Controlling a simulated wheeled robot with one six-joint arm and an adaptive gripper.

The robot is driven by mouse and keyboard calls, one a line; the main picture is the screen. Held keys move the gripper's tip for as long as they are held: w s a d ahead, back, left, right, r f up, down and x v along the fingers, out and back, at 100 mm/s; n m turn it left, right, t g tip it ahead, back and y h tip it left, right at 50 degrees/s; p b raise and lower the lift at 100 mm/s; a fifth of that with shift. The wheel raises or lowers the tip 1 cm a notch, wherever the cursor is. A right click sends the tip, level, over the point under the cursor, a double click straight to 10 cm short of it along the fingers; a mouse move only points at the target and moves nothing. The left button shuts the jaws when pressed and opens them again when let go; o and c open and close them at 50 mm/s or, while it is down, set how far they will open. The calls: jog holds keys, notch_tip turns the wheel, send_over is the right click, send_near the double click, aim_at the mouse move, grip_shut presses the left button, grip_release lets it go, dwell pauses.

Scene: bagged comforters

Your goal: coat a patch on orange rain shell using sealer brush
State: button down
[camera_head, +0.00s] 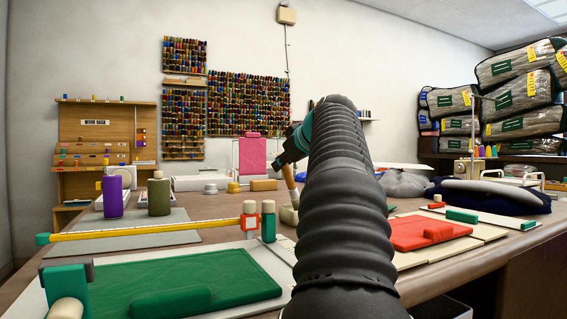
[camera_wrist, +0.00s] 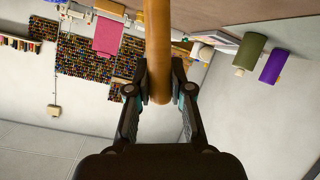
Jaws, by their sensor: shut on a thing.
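My gripper (camera_head: 292,152) is shut on the tan wooden handle of the sealer brush (camera_head: 290,182), which also shows between the fingers in the wrist view (camera_wrist: 158,45). The handle points down, slightly tilted, toward a small pale pot (camera_head: 289,214) on the table. I cannot tell whether the bristle end is inside the pot or just behind it. The orange rain shell (camera_head: 415,232) appears as a flat red-orange folded piece on a pale board, right of my arm. My arm hides the shell's left side and part of the table.
A green folded piece (camera_head: 225,275) lies on a white board at front left, with a yellow ruler (camera_head: 150,230) behind it. Purple (camera_head: 112,197) and olive (camera_head: 159,197) spools stand at left. Grey and navy fabric (camera_head: 490,194) lies at back right.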

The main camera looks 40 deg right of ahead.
jog(key=shift+f, duration=0.15)
jog(key=shift+r+p, duration=1.25)
jog(key=shift+r, duration=0.2)
jog(key=shift+r+p, duration=0.3)
jog(key=shift+r, duration=1.85)
